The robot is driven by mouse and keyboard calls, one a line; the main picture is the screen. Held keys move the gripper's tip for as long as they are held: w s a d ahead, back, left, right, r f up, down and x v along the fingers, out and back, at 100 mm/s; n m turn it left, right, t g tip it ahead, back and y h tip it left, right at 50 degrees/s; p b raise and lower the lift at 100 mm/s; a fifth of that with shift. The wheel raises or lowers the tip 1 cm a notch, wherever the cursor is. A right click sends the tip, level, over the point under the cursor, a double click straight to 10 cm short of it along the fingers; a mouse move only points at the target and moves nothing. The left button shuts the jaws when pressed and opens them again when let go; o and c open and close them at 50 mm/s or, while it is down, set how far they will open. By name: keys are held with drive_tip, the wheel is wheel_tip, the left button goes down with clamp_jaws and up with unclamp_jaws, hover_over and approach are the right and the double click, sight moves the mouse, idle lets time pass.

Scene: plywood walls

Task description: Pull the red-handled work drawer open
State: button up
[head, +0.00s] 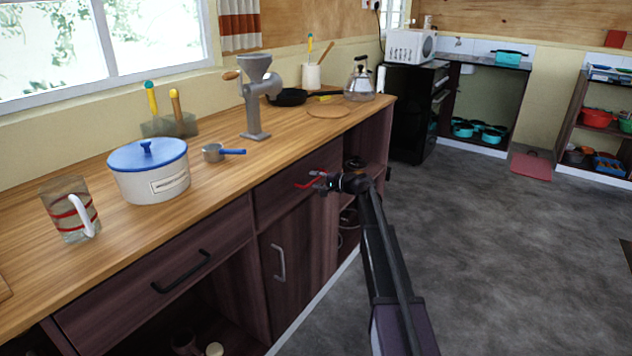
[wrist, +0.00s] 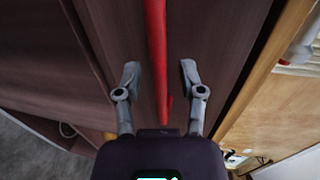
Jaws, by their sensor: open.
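The work drawer (head: 272,203) is a dark wood front under the worktop, and it looks flush with the cabinet. Its red handle (head: 307,184) shows just left of my gripper (head: 322,181) in the head view. In the wrist view the red handle (wrist: 156,35) runs as a long bar between the two grey fingers of my gripper (wrist: 160,72). The fingers are apart, one on each side of the bar, with a gap on both sides. The handle's lower end shows near the gripper's palm. Whether the fingertips touch the drawer front (wrist: 215,45) cannot be told.
The wooden worktop (head: 225,170) holds a blue-lidded pot (head: 150,184), a striped jug (head: 70,222), a grinder (head: 255,100) and a kettle (head: 360,84). A black-handled drawer (head: 150,310) and a cupboard door (head: 300,255) are nearby.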

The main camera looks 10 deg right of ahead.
drive_tip(key=shift+c, duration=0.2)
clamp_jaws()
drive_tip(key=shift+s+a, duration=0.1)
drive_tip(key=shift+s, duration=0.05)
